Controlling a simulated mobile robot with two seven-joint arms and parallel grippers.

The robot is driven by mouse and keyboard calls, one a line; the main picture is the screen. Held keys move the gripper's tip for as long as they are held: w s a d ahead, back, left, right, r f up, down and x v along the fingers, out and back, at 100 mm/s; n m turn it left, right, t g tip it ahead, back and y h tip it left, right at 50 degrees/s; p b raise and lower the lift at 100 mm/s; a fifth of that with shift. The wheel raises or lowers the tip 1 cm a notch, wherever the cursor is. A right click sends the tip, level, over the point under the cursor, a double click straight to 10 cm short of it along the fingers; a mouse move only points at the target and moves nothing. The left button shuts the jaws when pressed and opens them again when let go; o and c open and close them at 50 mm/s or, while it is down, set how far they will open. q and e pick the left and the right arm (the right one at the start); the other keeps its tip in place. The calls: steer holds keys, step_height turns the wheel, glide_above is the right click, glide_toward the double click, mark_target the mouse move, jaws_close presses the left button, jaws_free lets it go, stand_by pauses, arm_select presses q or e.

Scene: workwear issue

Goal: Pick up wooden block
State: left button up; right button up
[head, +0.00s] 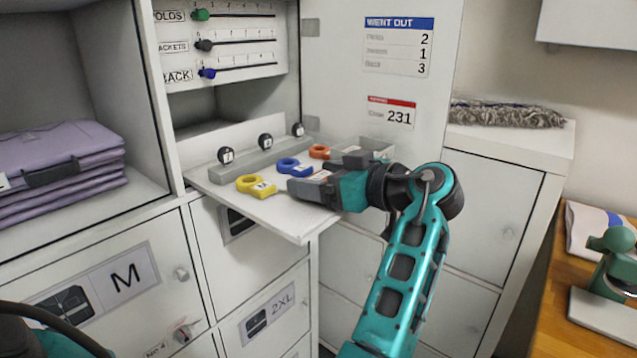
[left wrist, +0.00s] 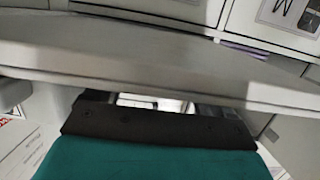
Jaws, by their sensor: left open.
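I cannot make out a wooden block in either view. In the left wrist view my gripper body (left wrist: 155,128) is close to a long pale edge that fills the middle; the fingertips are not clear there.
A grey rail (head: 245,158) with three black knobs runs behind the tags. The open door (head: 340,75) stands behind. Folded purple clothes (head: 65,160) fill the left locker.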

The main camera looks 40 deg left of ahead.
mark_target(320, 176)
arm_select(q)
steer(key=shift+c, duration=0.5)
steer(key=c, duration=0.9)
steer(key=shift+r, duration=0.15)
steer(key=shift+c, duration=0.2)
step_height(320, 176, up, 20)
